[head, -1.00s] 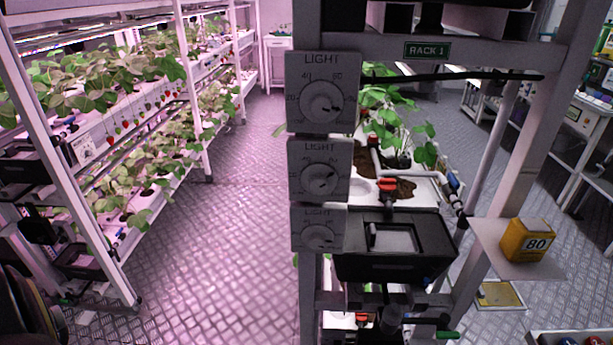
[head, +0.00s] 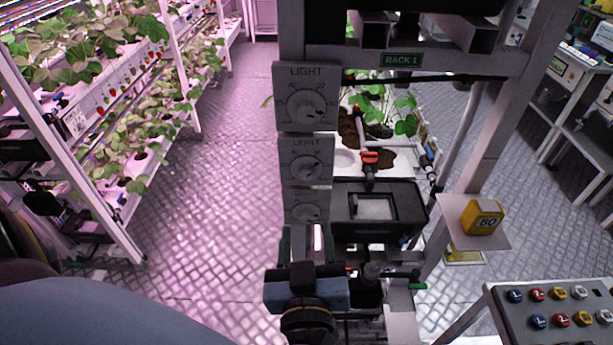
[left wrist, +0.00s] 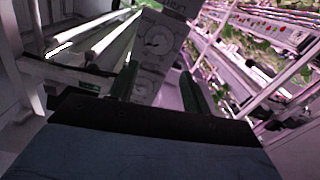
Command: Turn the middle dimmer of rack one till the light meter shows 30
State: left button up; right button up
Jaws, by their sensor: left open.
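Three grey LIGHT dials are stacked on the left post of rack one. The middle dimmer (head: 306,160) sits between the top dial (head: 307,100) and the bottom dial (head: 307,208). The yellow light meter (head: 482,217) reads 80. My left gripper (head: 306,238) is open, fingers upward, just below and in front of the bottom dial, apart from the middle knob in the picture. In the left wrist view the open fingers (left wrist: 160,85) point toward the panels; a dial panel (left wrist: 157,42) shows beyond them, and a lower one is partly hidden. My right gripper is not in view.
The RACK 1 sign (head: 402,60) is on the top beam. A black box (head: 410,225) sits right of the dials. The meter rests on a pale shelf (head: 447,228). A button panel (head: 550,297) stands at lower right. The aisle floor (head: 215,190) at left is clear.

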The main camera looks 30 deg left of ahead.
aim_at(306, 177)
pick_arm(q)
jog(key=p+x, duration=0.1)
jog(key=x, duration=1.1)
jog(key=shift+w+a+p, duration=0.1)
jog(key=shift+w+p, duration=0.15)
jog(key=shift+p, duration=0.1)
jog(key=shift+c, duration=0.4)
jog(key=c, duration=0.9)
